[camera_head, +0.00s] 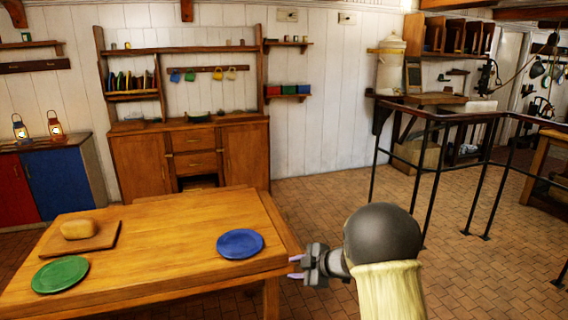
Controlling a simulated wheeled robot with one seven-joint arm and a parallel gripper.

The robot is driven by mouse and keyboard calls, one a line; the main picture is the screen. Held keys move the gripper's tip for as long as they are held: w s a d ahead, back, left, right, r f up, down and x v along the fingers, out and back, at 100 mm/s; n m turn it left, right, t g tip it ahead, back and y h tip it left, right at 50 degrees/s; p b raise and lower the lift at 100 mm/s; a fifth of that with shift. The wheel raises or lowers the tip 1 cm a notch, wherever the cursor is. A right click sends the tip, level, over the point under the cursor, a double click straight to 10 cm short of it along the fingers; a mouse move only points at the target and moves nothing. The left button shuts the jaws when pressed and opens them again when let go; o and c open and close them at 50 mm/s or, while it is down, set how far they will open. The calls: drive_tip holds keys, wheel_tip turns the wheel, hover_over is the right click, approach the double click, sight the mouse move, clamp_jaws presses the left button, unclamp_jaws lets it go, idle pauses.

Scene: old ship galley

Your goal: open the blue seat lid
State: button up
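I cannot make out a blue seat lid for certain. A low chest at the left edge has a blue front panel (62,182) beside a red panel (14,190). Its dark top (70,142) carries two lit lanterns. My gripper (296,267) is at the right edge of the wooden table, pointing left, far from the chest. Its two pale fingers are apart with nothing seen between them.
The wooden table (170,235) holds a bread loaf (79,229) on a board, a green plate (60,274) and a blue plate (240,243). A wooden dresser (140,165) stands behind. A black railing (433,180) is at right. Tiled floor (320,200) is clear between.

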drive_tip(key=s+d+r+m+t+h+p, duration=0.35)
drive_tip(key=s+d+r+m+h, duration=0.3)
drive_tip(key=d+r+m, duration=0.35)
drive_tip(key=s+m+g+h+p, duration=0.1)
drive_tip(key=s+m+g, duration=0.3)
drive_tip(key=s, duration=0.7)
drive_tip(key=s+d+m+g+h+p, duration=0.1)
drive_tip(key=s+m+g+p, duration=0.2)
drive_tip(key=s, duration=0.9)
drive_tip(key=m, duration=0.2)
drive_tip(key=shift+s+d+f+m+g, duration=0.15)
drive_tip(key=shift+s+d+m+g, duration=0.15)
drive_tip(key=shift+g, duration=0.05)
drive_tip(key=shift+f+h, duration=0.1)
drive_tip(key=shift+h, duration=0.15)
clamp_jaws()
